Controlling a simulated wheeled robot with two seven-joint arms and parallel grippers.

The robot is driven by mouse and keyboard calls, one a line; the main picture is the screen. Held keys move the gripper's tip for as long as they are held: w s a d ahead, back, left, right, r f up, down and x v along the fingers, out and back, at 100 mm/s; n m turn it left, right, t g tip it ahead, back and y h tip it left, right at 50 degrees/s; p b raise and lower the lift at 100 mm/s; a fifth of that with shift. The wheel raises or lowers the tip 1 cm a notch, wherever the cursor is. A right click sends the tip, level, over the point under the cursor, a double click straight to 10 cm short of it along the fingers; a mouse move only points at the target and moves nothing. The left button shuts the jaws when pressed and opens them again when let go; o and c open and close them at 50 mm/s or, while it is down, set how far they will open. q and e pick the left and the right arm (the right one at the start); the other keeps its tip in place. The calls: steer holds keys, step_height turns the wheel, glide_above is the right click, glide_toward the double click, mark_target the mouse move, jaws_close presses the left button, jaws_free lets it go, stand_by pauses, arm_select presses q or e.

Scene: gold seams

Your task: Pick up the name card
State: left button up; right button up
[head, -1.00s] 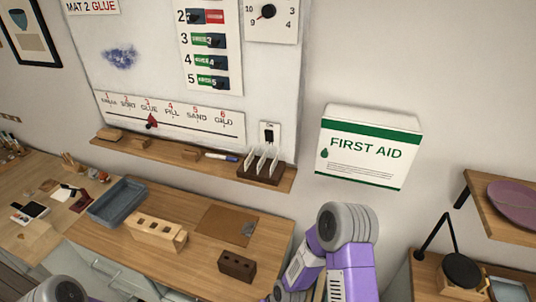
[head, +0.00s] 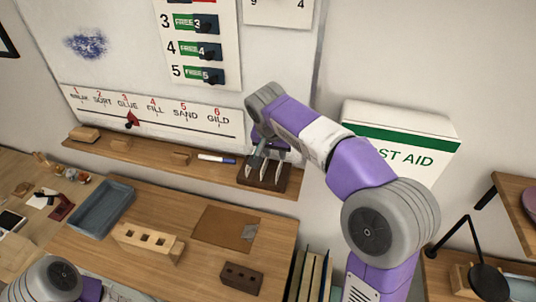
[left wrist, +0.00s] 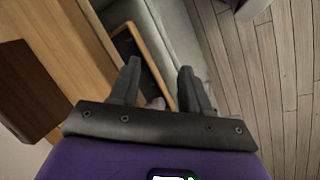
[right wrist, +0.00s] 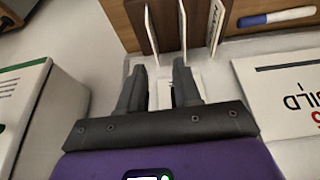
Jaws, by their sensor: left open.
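Three thin white cards (head: 279,172) stand on edge in a dark wooden rack (head: 256,182) on the wall ledge. I cannot read a name on any of them. In the right wrist view the cards (right wrist: 215,22) stick out of the rack (right wrist: 130,12) at the top, seen edge-on. My right gripper (right wrist: 160,75) is open, its fingers apart and short of the cards in that view. In the head view the right gripper (head: 262,150) is over the rack and partly hides the cards. My left gripper (left wrist: 156,75) is open and empty, low by the workbench edge.
A blue and white marker (head: 217,158) lies on the ledge (head: 150,158) left of the rack. A first aid box (head: 405,130) hangs to the right, partly behind my right arm. A blue tray (head: 100,208) and wooden blocks (head: 148,240) lie on the bench below.

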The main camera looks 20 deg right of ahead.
mark_target(280, 164)
steer(key=x, duration=0.4)
steer(key=s+x, duration=0.1)
steer(key=x, duration=0.1)
steer(key=shift+d+f, duration=0.2)
steer(key=shift+f, duration=0.1)
steer(key=shift+w, duration=0.1)
steer(key=shift+c, duration=0.2)
jaws_close()
